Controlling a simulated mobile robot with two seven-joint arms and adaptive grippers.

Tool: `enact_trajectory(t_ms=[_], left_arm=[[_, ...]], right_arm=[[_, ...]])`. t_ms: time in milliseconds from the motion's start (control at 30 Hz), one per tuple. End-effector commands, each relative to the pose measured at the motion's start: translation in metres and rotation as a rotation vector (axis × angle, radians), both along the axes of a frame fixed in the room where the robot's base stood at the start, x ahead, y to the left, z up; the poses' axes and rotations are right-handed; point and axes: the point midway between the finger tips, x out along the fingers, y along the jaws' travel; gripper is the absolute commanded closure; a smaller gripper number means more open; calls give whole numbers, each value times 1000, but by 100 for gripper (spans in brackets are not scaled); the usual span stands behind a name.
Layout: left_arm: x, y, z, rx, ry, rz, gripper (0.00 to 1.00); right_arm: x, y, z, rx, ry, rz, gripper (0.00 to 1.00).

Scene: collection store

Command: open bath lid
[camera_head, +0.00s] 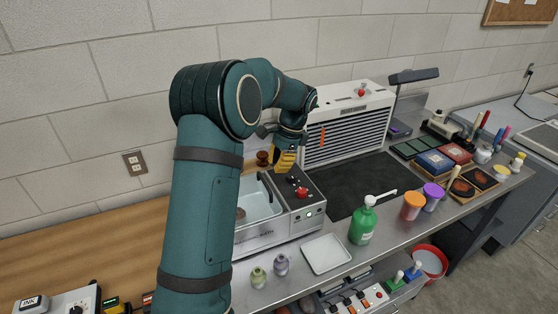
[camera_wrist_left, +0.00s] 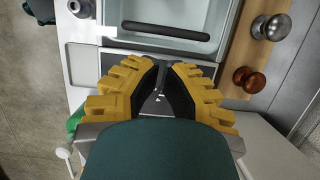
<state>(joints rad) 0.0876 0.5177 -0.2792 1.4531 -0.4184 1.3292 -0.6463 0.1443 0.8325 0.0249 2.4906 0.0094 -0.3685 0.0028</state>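The bath (camera_head: 262,235) is a steel box with a control panel and a red knob (camera_head: 301,192) on its right. Its pale, see-through top (camera_head: 258,205) appears closed, with a dark bar handle (camera_head: 265,186) near the panel. The left wrist view shows the bar handle (camera_wrist_left: 165,31) across the lid (camera_wrist_left: 190,14). My left gripper (camera_head: 284,168), with yellow fingers, hangs above the back of the control panel. In the left wrist view its fingertips (camera_wrist_left: 160,64) are close together, empty, and apart from the handle. My left arm hides the bath's left part. My right gripper is not in view.
A green pump bottle (camera_head: 361,222) and white tray (camera_head: 326,253) stand in front. A white louvred unit (camera_head: 346,125) stands behind right, beside a dark mat (camera_head: 355,180). Brown (camera_wrist_left: 249,80) and silver (camera_wrist_left: 271,27) knobbed items sit beside the bath.

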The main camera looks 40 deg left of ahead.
Motion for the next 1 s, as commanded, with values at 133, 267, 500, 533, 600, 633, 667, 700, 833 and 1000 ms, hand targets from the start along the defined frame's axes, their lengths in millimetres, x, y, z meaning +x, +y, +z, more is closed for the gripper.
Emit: enact_trajectory(t_ms=[133, 267, 500, 533, 600, 633, 667, 700, 833, 1000], left_arm=[[-9, 4, -28, -1, 5, 1, 100], [-13, 6, -46, 0, 4, 1, 100], [-18, 9, -62, 0, 1, 1, 100], [-18, 9, -63, 1, 1, 1, 100], [-18, 9, -64, 0, 0, 1, 100], [-18, 9, -64, 0, 0, 1, 100], [-18, 9, -64, 0, 0, 1, 100], [-18, 9, -64, 0, 0, 1, 100], [-18, 9, -63, 0, 0, 1, 100], [-18, 9, -60, -6, -13, 2, 100]], right_arm=[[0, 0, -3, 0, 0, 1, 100], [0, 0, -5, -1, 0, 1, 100], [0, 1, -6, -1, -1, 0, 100], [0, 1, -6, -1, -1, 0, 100], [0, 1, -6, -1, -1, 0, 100], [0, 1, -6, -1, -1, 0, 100], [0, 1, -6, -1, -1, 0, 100], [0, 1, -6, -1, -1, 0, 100], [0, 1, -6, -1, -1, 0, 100], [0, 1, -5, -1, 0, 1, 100]])
